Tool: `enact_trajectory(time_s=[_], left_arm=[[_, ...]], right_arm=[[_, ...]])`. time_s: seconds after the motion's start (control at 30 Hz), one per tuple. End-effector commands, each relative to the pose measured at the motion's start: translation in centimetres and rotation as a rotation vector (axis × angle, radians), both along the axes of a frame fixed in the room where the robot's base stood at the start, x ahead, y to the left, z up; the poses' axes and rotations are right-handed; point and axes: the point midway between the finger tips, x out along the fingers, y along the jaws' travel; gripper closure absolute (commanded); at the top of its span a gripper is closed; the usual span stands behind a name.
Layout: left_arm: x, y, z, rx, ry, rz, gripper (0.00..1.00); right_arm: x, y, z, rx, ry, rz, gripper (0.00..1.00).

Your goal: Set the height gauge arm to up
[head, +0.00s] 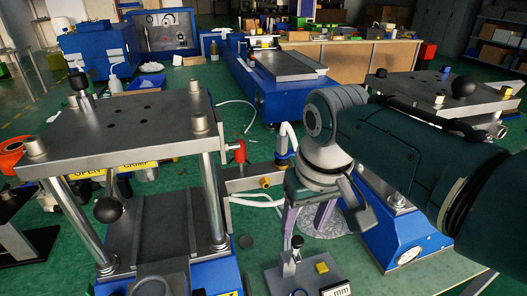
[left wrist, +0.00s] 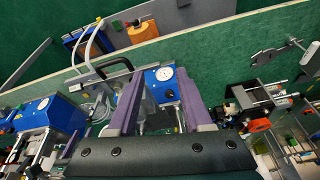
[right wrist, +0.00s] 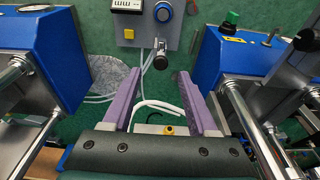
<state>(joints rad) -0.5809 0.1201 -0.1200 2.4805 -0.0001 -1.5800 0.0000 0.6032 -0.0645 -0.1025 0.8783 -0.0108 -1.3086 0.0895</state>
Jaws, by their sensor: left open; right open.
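The height gauge (head: 280,284) is a small grey plate with an "mm" display (head: 337,290) and a yellow button (head: 322,267), at the bottom of the head view. Its short metal arm ends in a black knob (head: 297,241). The right wrist view shows the plate (right wrist: 142,36) at the top and the knob (right wrist: 160,62) near the line between my fingertips. My right gripper (right wrist: 158,78) is open, its purple fingers pointing toward the gauge, one on each side of the knob's line. Contact is not visible. My left gripper (left wrist: 160,78) is open and empty, seen only in the left wrist view.
A press with a thick steel top plate (head: 120,135) and posts stands left of the gauge. A second blue press (head: 405,232) stands at right, partly behind my right arm. A hose (right wrist: 155,108) and a yellow fitting (right wrist: 168,130) lie below my right fingers.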

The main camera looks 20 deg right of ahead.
Motion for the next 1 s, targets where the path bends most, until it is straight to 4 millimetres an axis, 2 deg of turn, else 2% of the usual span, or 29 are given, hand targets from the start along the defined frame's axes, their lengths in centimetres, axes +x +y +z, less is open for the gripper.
enact_trajectory(time_s=[0.03, 0.23, 0.7, 0.77, 0.87, 1.0], left_arm=[[0.0, 0.0, 0.9, 0.0, 0.0, 0.0, 0.5], [0.0, 0.0, 1.4, 0.0, 0.0, 0.0, 0.5], [0.0, 0.0, 1.4, 0.0, 0.0, 0.0, 0.5], [0.0, 0.0, 1.4, 0.0, 0.0, 0.0, 0.5], [0.0, 0.0, 1.5, 0.0, -0.001, 0.0, 0.5], [0.1, 0.0, 1.5, 0.0, -0.001, 0.0, 0.5]], right_arm=[[-0.2, 0.0, 1.2, 0.0, -0.001, 0.0, 0.41], [-0.5, 0.0, 2.8, -0.001, 0.0, 0.001, 0.41], [-1.1, -0.2, 2.8, -0.001, -0.002, 0.0, 0.41], [-2.0, -0.5, 2.3, -0.002, -0.006, 0.001, 0.41], [-4.5, -1.2, 1.5, -0.006, -0.02, 0.005, 0.41], [-9.8, -2.3, 1.1, -0.017, -0.05, 0.025, 0.41]])
